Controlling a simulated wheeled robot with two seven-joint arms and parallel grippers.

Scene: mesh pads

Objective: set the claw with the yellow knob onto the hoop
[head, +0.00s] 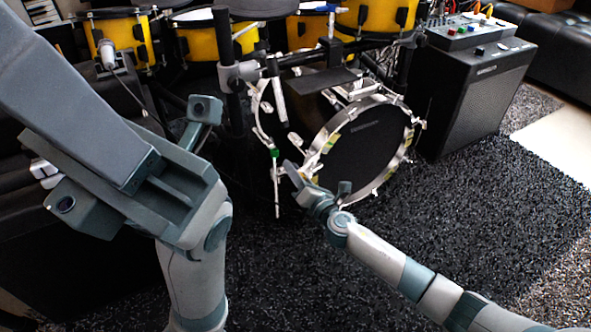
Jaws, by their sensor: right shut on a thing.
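The hoop (328,141) is the bright silver ring around the dark bass drum head, low in the middle of the head view. My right gripper (293,174) is at the hoop's lower left, pointing up and left. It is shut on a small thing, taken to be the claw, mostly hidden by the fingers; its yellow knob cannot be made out. I cannot tell whether it touches the hoop. My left gripper (75,115) is raised large and close to the camera at the left; its fingertips are out of frame.
Yellow drums (118,38) stand behind on a black rack. A thin stand leg with a green piece (274,153) is just left of my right gripper. A black amplifier (478,97) stands at the right. Dark carpet (500,215) is clear at the lower right.

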